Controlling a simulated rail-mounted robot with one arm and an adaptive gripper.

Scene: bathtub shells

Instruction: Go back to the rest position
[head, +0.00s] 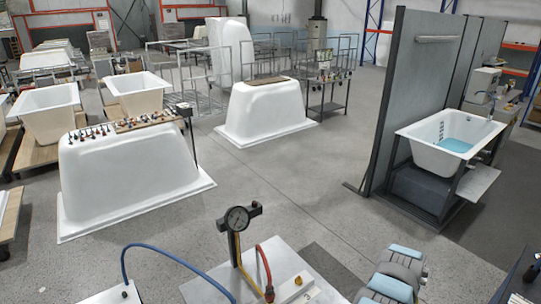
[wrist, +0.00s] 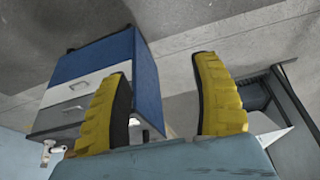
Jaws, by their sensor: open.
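My gripper (wrist: 162,68) shows in the wrist view as two yellow ribbed fingers standing well apart. The gap between them is empty, and nothing touches the fingers. Through and beside the gap I see a blue and grey drawer cabinet (wrist: 88,88) and the grey floor. In the head view, grey arm links with pale blue caps at the bottom right look like mine; the gripper itself does not show there.
Upturned white tub shells (head: 130,178) and (head: 262,112) stand on the floor at left and centre. A dial gauge stand (head: 238,220) rises from a pale bench (head: 205,290) in front. A tub with blue water (head: 440,157) stands by a grey partition (head: 420,80). The centre floor is clear.

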